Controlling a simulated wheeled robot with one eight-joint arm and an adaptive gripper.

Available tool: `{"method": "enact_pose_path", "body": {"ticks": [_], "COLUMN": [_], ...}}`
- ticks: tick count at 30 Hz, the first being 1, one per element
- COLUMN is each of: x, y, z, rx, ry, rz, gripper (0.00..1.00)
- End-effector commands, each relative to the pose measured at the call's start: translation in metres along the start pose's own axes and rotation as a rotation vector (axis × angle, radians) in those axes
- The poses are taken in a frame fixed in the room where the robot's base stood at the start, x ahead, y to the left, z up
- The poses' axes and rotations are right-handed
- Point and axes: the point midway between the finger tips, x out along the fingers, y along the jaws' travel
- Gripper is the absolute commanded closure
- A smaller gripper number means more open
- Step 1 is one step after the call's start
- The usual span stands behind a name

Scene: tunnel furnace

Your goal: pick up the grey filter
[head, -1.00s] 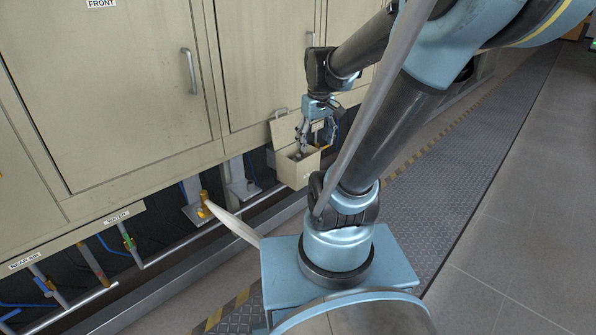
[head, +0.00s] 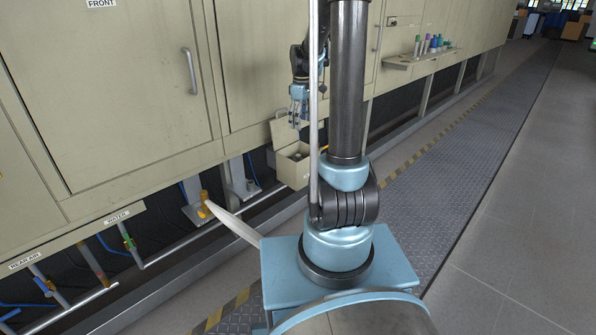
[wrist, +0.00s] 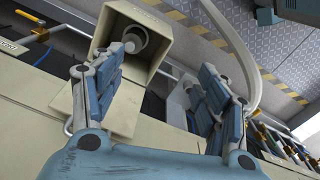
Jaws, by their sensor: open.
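A grey, round-ended cylinder, apparently the grey filter (wrist: 132,38), sits inside an open beige box (wrist: 168,47) in the wrist view. In the head view the box (head: 292,172) is fixed low by the cabinets with its lid raised; a small part of its contents shows at its opening. My gripper (head: 298,117) is above the box opening. In the wrist view my gripper (wrist: 168,62) has its two blue-grey fingers wide apart with nothing between them. The left fingertip partly overlaps the filter in the picture; contact cannot be told.
Beige cabinets (head: 110,90) line the left side. A shelf (head: 420,58) with several small coloured cylinders (head: 432,44) is at upper right. Pipes and valves run below the cabinets. A patterned metal floor strip (head: 440,165) and open grey floor lie to the right.

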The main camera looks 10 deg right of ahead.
Motion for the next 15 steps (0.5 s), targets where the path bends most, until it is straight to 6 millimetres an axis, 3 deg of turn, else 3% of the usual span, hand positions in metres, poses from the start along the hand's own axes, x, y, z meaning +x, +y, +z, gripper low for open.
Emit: {"method": "enact_pose_path", "body": {"ticks": [6, 15], "x": [0.036, 0.067], "y": [0.037, 0.061], "z": [-0.031, -0.05], "rx": [-0.114, -0.2], "ry": [-0.012, -0.019], "rz": [-0.017, -0.03], "gripper": [0.32, 0.32]}}
